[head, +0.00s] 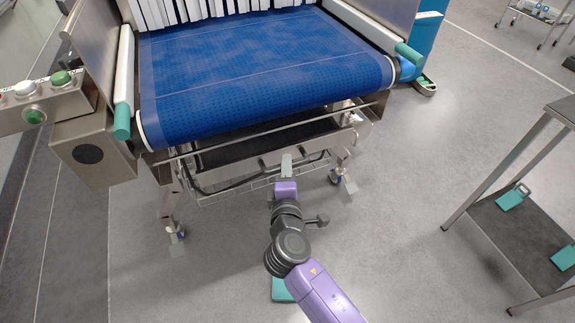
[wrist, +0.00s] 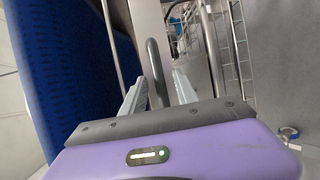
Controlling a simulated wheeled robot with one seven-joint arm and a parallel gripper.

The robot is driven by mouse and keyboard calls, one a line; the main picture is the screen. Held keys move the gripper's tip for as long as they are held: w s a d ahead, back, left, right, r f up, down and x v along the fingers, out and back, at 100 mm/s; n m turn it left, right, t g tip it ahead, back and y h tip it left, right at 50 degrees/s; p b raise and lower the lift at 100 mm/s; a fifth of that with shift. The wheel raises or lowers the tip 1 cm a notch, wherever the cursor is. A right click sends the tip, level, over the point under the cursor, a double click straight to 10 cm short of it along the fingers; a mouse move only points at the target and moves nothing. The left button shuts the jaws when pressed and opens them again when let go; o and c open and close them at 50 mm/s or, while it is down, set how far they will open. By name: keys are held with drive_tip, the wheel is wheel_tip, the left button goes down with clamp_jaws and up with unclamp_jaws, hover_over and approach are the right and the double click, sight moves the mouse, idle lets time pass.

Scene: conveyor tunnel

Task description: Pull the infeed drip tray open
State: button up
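The infeed drip tray (wrist: 146,18) shows in the wrist view as a pale metal front with a curved grey bar handle (wrist: 156,72). In the head view, the tray area lies under the front end of the blue belt, partly hidden by the belt frame and my gripper. My gripper (head: 287,160) is at the tray front, just below the belt's edge. In the wrist view, its two fingers (wrist: 158,90) are apart, with the handle bar between them. I cannot tell whether either finger touches the bar.
The blue conveyor belt (head: 250,75) overhangs the tray, with steel legs and wire racking beneath. A button box (head: 40,105) stands at the left. A steel trolley (head: 520,235) with teal items is at the right. Open grey floor (head: 420,150) lies between trolley and conveyor.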

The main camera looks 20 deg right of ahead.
drive_tip(key=shift+w+d+f, duration=0.1)
drive_tip(key=shift+w+d, duration=0.2)
drive_tip(key=shift+w, duration=0.35)
clamp_jaws()
idle(1.0)
